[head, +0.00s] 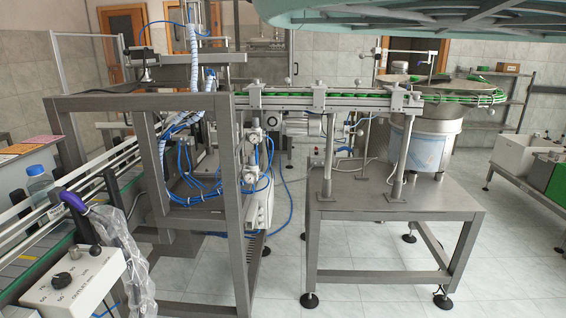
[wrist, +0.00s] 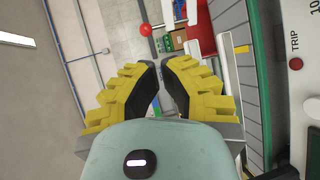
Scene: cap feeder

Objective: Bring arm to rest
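My gripper (wrist: 159,66) shows in the wrist view, with yellow jointed fingers and black pads. The fingers lean in and their tips are almost together, with only a thin gap and nothing seen between them. The gripper is not in the head view.
A steel frame (head: 152,128) with blue hoses stands left of the feeder. A conveyor (head: 95,185) with a blue-capped bottle (head: 39,182) and a control box (head: 72,283) are at the left. A teal ribbed underside (head: 420,18) crosses the top right. Tiled floor shows between the stands.

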